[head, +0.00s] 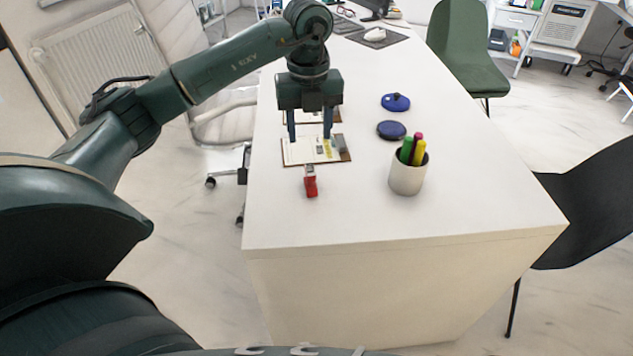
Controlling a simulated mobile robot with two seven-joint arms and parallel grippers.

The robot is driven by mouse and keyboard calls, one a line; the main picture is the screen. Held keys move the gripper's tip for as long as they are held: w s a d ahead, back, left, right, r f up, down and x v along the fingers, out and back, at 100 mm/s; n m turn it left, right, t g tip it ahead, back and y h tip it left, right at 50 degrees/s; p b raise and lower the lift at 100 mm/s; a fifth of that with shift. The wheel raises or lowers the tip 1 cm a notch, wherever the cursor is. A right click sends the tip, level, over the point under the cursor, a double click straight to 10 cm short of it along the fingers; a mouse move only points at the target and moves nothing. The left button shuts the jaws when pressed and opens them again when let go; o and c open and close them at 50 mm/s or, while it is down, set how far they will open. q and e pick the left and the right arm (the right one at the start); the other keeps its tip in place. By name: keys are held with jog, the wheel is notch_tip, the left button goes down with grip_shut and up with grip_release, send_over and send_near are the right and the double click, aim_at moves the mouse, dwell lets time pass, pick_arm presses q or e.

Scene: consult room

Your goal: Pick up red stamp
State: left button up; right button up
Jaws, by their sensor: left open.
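The red stamp (311,184) stands on the white desk, just in front of a clipboard with paper (296,152). It has a red body with a small greyish part at its top. My left gripper (310,137) points down over the clipboard, a little behind the stamp. Its two fingers are apart with nothing between them. I cannot tell how high the fingertips are above the clipboard. My right gripper is not in view.
A white cup (407,178) with several coloured markers stands right of the stamp. Two blue round objects (391,130) (396,102) lie behind the cup. The white desk (420,225) is clear at its front. A black chair (596,205) is at the right, a green chair (466,50) behind.

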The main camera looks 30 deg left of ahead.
aim_at(310, 166)
pick_arm(q)
jog(key=f, duration=0.6)
jog(key=shift+s, duration=0.2)
jog(key=shift+w+f, duration=0.1)
jog(key=shift+f, duration=3)
jog(key=c, duration=1.1)
